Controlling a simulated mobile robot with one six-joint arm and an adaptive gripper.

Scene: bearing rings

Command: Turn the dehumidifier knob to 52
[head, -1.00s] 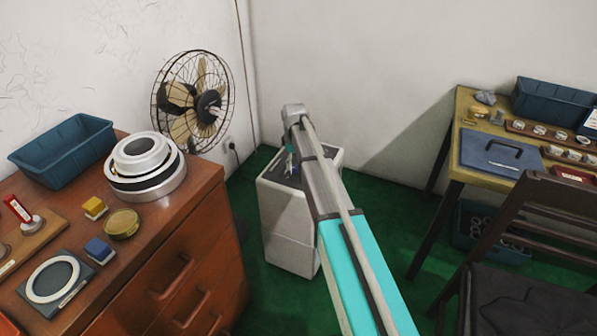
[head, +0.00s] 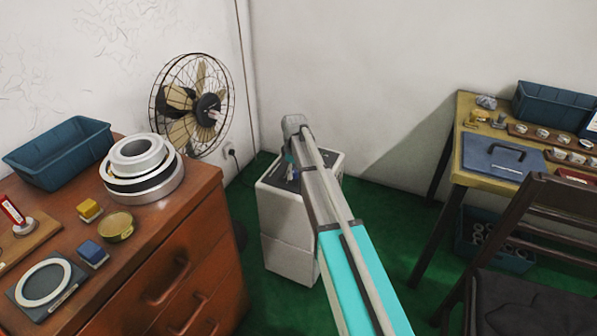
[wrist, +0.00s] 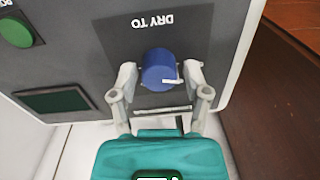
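The dehumidifier (head: 290,240) is a white box standing on the green floor in the corner; my arm covers part of its top in the head view. In the wrist view its dark panel (wrist: 85,70) carries a blue knob (wrist: 158,70) with a white pointer mark, beside the upside-down words "DRY TO". No number scale can be read. My gripper (wrist: 161,78) is open, with one finger on each side of the knob. I cannot tell whether the fingers touch it.
A green button (wrist: 16,32) and a dark display (wrist: 52,101) are on the same panel. A wooden drawer cabinet (head: 165,270) stands at the left, with a fan (head: 195,105) behind it. A table (head: 470,150) and a dark chair (head: 530,230) stand at the right.

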